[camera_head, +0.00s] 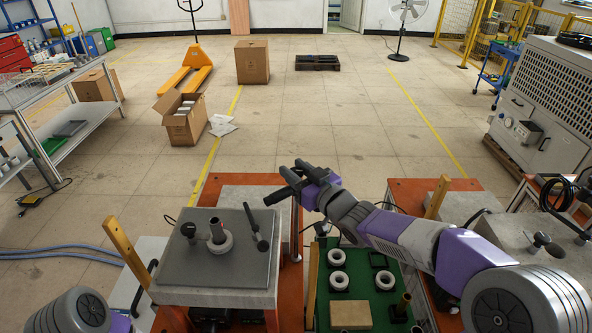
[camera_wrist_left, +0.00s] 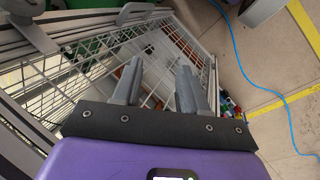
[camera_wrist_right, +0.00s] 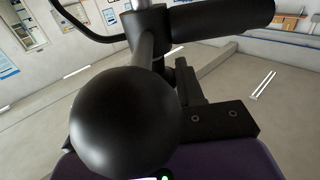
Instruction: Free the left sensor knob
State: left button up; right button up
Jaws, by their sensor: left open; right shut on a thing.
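The left heater station has a grey plate (camera_head: 215,268) with a pale ring around a dark post (camera_head: 218,231), a small black knob (camera_head: 188,230) at its left and a dark sensor arm (camera_head: 256,228) at its right. My right gripper (camera_head: 297,177) is at the top of an upright metal post (camera_head: 296,232) by the plate's right edge, shut on a black knob handle (camera_head: 277,197). In the right wrist view a black ball (camera_wrist_right: 125,122) and thick black bar (camera_wrist_right: 225,17) largely hide the fingers. My left gripper (camera_wrist_left: 157,88) is open and empty above a wire basket.
A green tray (camera_head: 362,318) with several pale rings and a tan block lies between the stations. A second station with a grey top (camera_head: 500,235) and black knob (camera_head: 543,240) stands at the right. The wire basket (camera_wrist_left: 100,65) lies below my left gripper.

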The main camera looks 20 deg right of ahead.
jog(key=shift+d+r+n+g+y+p, duration=0.1)
jog(key=shift+r+n+g+y+p, duration=0.3)
jog(key=shift+y+p, duration=0.35)
jog(key=shift+f+n+y, duration=0.15)
jog(key=shift+n+y, duration=0.1)
jog(key=shift+n, duration=0.05)
jog(key=o, duration=1)
jog(key=shift+c, duration=0.2)
jog(key=shift+f, duration=0.1)
